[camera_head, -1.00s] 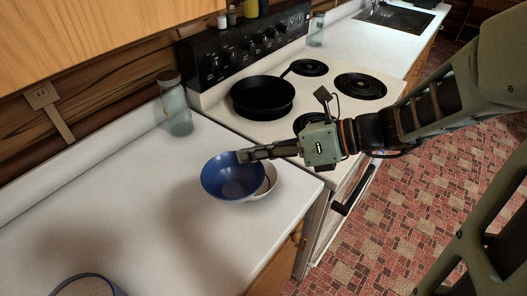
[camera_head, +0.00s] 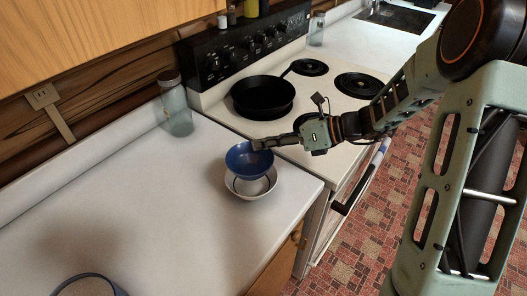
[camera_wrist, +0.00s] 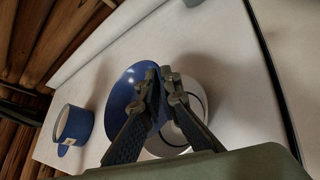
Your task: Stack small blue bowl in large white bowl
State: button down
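The small blue bowl (camera_head: 240,163) is tilted and held over the back part of the large white bowl (camera_head: 262,190) on the counter. I cannot tell whether the two bowls touch. My gripper (camera_head: 257,146) comes from the right and is shut on the blue bowl's rim. In the wrist view the fingertips (camera_wrist: 162,72) meet at the edge of the blue bowl (camera_wrist: 122,88). The white bowl (camera_wrist: 196,88) shows behind and to the right of the fingers, which hide part of it.
A blue mug (camera_wrist: 76,122) stands to the left in the wrist view. A glass jar (camera_head: 176,108) stands at the back of the counter. The stove holds a black pan (camera_head: 263,97). A blue-rimmed container (camera_head: 88,284) is at the front left. The counter's middle is clear.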

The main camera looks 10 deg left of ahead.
aim_at(263, 153)
jog(key=shift+w+f, duration=0.25)
jog(key=shift+f, duration=1.6)
jog(key=shift+f+b, duration=0.3)
jog(key=shift+f, duration=0.35)
jog(key=c, duration=2.2)
grip_release()
jog(key=shift+o, duration=0.2)
jog(key=shift+r, duration=0.15)
jog(key=w+v, duration=0.1)
jog(key=v, duration=1.1)
jog(key=shift+s+r, duration=0.45)
jog(key=shift+r, duration=0.05)
